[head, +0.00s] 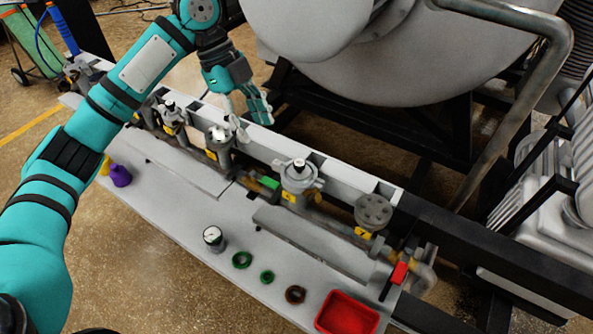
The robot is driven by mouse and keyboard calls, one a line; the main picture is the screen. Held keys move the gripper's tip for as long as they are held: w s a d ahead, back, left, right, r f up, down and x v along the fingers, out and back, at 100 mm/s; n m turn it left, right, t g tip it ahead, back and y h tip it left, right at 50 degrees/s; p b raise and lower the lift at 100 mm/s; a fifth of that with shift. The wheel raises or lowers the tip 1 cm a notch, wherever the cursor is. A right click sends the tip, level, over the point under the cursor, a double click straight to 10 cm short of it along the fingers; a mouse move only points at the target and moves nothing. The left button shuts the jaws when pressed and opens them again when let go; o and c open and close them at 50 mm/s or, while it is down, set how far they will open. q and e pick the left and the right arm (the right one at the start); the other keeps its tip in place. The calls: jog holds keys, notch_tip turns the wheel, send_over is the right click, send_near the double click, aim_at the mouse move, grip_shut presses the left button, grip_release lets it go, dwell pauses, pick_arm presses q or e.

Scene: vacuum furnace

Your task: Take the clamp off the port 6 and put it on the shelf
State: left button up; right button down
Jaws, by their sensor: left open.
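A row of ports with yellow labels runs along the pipe manifold; the label numbers are too small to read, so I cannot tell which is port 6. One port (218,142) near the middle has a pale metal clamp-like piece around its top, partly near my fingers. The grey shelf (185,215) lies in front of the manifold. My left gripper (254,118) is open, above and just behind the middle port, apparently holding nothing. My right gripper is out of view.
On the shelf stand a gauge (213,238), green rings (242,260), a brown ring (295,294), a red tray (346,314) and a purple piece (120,175). A flanged port (373,211) and red-handled valve (399,273) are at right. The furnace vessel (400,60) rises behind.

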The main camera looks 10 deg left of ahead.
aim_at(274, 161)
pick_arm(q)
jog(key=x, duration=0.3)
jog(key=p+x, duration=0.1)
jog(key=x, duration=0.2)
jog(key=p+x, duration=0.1)
jog(key=x, duration=0.2)
jog(key=shift+w+d+f, duration=0.15)
jog(key=shift+w+d, duration=0.2)
jog(key=shift+d, duration=0.05)
jog(key=shift+s+f, duration=0.1)
jog(key=shift+f, duration=0.05)
jog(key=c, duration=0.6)
grip_shut()
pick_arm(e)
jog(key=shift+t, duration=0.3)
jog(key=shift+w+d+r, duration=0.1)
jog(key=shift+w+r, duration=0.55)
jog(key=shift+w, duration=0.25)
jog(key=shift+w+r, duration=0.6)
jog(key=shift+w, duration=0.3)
